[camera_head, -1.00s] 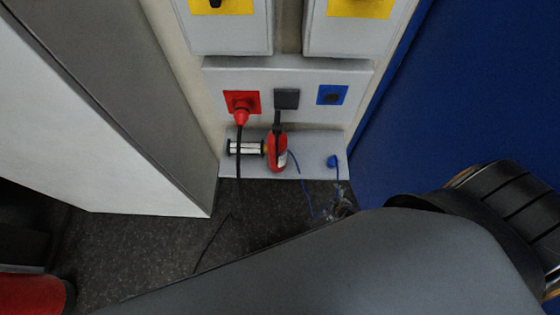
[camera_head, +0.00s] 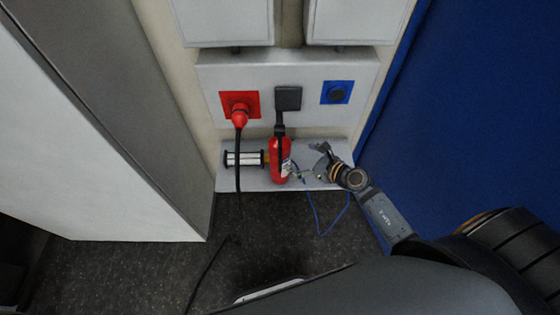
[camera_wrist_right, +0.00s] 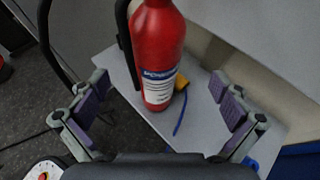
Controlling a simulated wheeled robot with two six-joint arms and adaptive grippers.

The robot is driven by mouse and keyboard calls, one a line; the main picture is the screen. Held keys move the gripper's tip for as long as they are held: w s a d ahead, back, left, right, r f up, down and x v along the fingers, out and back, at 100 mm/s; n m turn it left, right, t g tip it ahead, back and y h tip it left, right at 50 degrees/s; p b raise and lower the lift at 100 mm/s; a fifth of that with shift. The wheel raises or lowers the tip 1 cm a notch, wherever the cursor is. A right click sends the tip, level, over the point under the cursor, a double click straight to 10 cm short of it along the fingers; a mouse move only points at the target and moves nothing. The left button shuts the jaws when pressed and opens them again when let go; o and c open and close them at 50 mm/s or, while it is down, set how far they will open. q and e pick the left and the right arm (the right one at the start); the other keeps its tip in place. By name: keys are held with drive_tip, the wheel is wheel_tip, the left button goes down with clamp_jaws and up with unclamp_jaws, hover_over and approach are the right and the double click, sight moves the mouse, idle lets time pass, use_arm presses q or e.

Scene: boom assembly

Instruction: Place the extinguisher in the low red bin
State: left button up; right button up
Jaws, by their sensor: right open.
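The red extinguisher (camera_head: 279,160) stands upright on a light grey shelf (camera_head: 312,181), below the sockets. In the right wrist view the extinguisher (camera_wrist_right: 158,50) has a white and blue label, and its top is cut off. My right gripper (camera_head: 308,162) is just right of it, reaching in from the right. In the wrist view the two purple-padded fingers (camera_wrist_right: 158,92) are spread wide, with the extinguisher between and ahead of them, not gripped. I cannot make out the low red bin in the head view. My left gripper is not in view.
A reel-like item (camera_head: 243,159) lies left of the extinguisher. A black cable hangs from the red plug (camera_head: 239,117) past the shelf. A blue cable (camera_head: 323,234) loops below it. A grey cabinet is at left, a blue wall (camera_head: 480,110) at right.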

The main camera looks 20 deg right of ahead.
sight(279, 147)
drive_tip(key=x, duration=1)
drive_tip(key=shift+s+a+f+b, duration=0.1)
drive_tip(key=shift+a+b, duration=0.15)
drive_tip(key=shift+b, duration=0.05)
drive_tip(key=shift+s, duration=0.1)
drive_tip(key=shift+c, duration=0.8)
drive_tip(key=c, duration=1.7)
drive_tip(key=shift+w+r, duration=0.25)
drive_tip(key=shift+c, duration=0.2)
drive_tip(key=shift+r, duration=0.15)
